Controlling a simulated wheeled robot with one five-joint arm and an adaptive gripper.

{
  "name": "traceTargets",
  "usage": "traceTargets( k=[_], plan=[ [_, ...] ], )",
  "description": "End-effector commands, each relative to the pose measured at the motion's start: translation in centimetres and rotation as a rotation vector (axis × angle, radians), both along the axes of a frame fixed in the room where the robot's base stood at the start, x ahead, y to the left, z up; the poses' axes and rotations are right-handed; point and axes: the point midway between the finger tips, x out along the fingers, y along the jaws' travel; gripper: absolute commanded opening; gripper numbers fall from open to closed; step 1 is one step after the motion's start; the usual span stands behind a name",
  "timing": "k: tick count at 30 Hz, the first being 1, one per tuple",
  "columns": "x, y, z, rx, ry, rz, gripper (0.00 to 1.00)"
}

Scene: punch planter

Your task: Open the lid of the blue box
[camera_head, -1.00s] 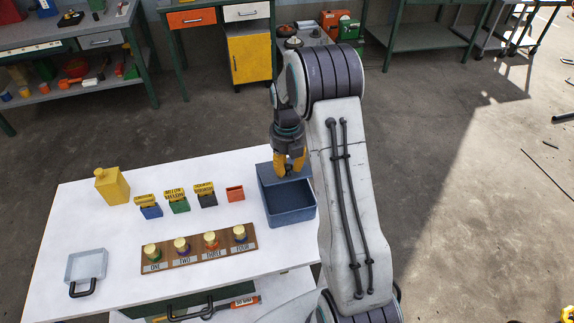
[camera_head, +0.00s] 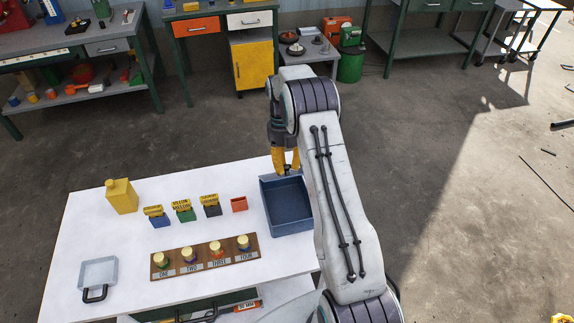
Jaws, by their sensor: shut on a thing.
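The blue box (camera_head: 288,226) stands at the right end of the white table, and its open top shows an empty inside. My gripper (camera_head: 286,161), with yellow fingers, is at the box's back edge. Its fingers are closed around a small dark part at the back of the box, which looks like the lid's handle. The lid itself is hardly visible, seen nearly edge-on or hidden behind the fingers. My arm covers the area just right of the box.
A yellow canister (camera_head: 121,196) and a grey tray (camera_head: 99,273) are farther left on the table (camera_head: 85,235).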

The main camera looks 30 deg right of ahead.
Motion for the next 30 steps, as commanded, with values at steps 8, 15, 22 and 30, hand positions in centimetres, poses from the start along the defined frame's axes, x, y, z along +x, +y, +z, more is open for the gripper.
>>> traceTargets(
  k=[8, 15, 22, 30],
  plan=[
    [0.36, -0.02, 0.11, 0.003, 0.015, 0.001, 0.0],
    [0.31, 0.0, 0.09, 0.004, 0.016, 0.001, 0.32],
    [0.25, 0.0, 0.12, 0.004, 0.018, 0.001, 0.52],
    [0.23, -0.02, 0.2, 0.004, 0.019, 0.0, 0.54]
  ],
)
